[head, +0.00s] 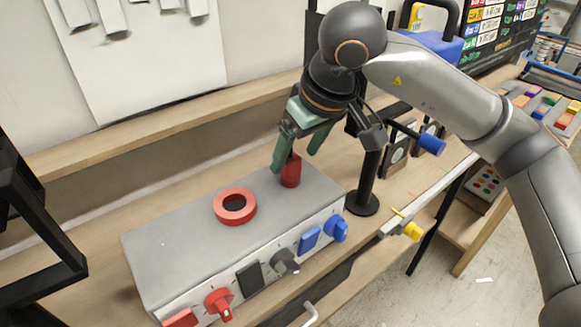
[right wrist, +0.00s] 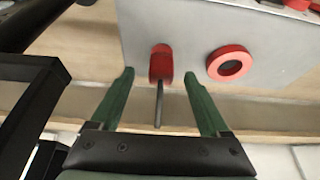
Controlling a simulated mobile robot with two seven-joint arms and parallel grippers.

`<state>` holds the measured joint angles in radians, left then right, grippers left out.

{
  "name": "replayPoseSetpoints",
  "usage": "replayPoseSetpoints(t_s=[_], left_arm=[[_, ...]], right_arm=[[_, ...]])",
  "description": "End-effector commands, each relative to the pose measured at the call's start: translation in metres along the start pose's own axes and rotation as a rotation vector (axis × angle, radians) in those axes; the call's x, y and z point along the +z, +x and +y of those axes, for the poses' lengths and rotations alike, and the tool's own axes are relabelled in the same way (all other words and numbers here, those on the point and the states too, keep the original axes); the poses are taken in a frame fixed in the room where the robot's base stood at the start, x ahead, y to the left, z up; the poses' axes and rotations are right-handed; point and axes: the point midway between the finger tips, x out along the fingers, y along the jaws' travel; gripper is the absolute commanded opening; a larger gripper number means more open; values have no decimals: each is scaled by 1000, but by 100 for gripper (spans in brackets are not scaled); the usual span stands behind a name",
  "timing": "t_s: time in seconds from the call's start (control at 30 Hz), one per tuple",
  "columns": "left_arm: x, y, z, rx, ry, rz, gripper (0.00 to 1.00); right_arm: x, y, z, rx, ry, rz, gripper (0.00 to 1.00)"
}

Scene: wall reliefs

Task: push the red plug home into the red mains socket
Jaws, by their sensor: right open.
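The red plug (head: 290,172) stands upright on the grey box's top, near its right end. In the right wrist view the plug (right wrist: 161,66) shows a thin dark rod or cable reaching back between my fingers. The red mains socket (head: 235,206) is a red ring with a dark opening on the same top, left of the plug; the ring also shows in the right wrist view (right wrist: 214,70). My right gripper (head: 297,154) is open, its green fingers on either side of the plug's upper end. In the right wrist view the fingers (right wrist: 158,78) stand apart from the plug.
The grey box (head: 170,256) has red, black and blue knobs and switches on its front. A black post (head: 370,160) on a round base stands to its right. A black frame (head: 45,262) is at far left. The box top left of the socket is clear.

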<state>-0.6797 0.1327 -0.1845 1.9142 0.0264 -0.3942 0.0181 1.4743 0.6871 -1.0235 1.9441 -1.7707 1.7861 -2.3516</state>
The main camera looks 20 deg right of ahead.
Motion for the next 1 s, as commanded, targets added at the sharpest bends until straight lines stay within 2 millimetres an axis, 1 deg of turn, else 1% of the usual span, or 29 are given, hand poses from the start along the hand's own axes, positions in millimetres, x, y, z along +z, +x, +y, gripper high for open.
replayPoseSetpoints(t_s=[0.2, 0.3, 0.4, 0.57, 0.67, 1.0], left_arm=[[-5, -4, 1, 0, -1, 0, 0], [-6, -5, 1, 0, -1, 1, 0], [-6, -5, 1, 0, -1, 1, 0], [-6, -4, 1, 0, -1, 1, 0], [-6, -4, 1, 0, -1, 1, 0], [-6, -4, 0, 0, -2, 1, 0]], right_arm=[[1, 33, -2, -2, -2, -6, 79], [1, 43, -2, -2, -2, -4, 79], [1, 46, -2, -2, -1, -1, 79], [1, 46, -2, -1, -1, -1, 79], [1, 46, -2, -1, -1, -1, 69], [1, 46, -2, -1, -1, -1, 31]])
